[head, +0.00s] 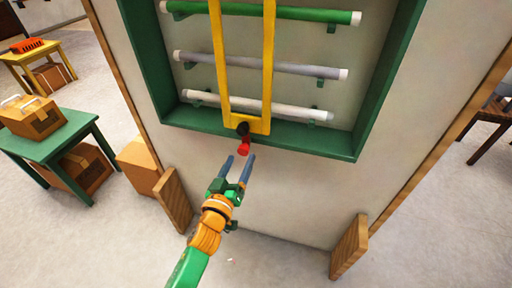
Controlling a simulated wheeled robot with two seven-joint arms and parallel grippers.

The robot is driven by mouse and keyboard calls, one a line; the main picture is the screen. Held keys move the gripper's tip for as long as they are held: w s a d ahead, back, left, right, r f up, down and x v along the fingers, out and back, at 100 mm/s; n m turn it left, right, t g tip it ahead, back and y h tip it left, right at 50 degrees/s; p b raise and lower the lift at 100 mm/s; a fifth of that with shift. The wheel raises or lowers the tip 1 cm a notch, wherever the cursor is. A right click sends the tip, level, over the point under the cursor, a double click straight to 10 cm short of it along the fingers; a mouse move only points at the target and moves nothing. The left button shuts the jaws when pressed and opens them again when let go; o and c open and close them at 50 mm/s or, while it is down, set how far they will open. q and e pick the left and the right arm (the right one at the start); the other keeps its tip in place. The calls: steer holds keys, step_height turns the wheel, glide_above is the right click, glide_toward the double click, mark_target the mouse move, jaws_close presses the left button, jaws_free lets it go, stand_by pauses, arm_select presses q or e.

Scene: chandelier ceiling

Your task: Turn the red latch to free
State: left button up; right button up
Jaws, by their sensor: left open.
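The red latch (244,147) hangs just below a dark pivot at the bottom of a yellow frame (268,75). The yellow frame stands in front of several horizontal tubes in a green-edged wall case (318,139). My left gripper (238,158) is open, its two blue fingers pointing up toward the latch. The fingertips are close to the latch, one to each side and slightly below it in the picture. I cannot tell whether they touch it. My right gripper is not in view.
The case is set on a pale panel with wooden feet (349,247) at its base. A green table (48,148) with a cardboard box (32,118) stands at the left. Another box (138,167) is on the floor beside the panel. The floor in front is mostly clear.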

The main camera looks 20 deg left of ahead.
mark_target(242, 152)
arm_select(q)
steer(key=w, duration=0.2)
steer(key=w+a, duration=0.1)
steer(key=w, duration=0.1)
steer(key=shift+w+f, duration=0.15)
steer(key=shift+w, duration=0.1)
steer(key=shift+w+d, duration=0.3)
steer(key=shift+w, duration=0.2)
steer(key=shift+s, duration=0.1)
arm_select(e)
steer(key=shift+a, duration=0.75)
arm_select(q)
steer(key=shift+a, duration=0.1)
steer(key=c, duration=0.6)
jaws_close()
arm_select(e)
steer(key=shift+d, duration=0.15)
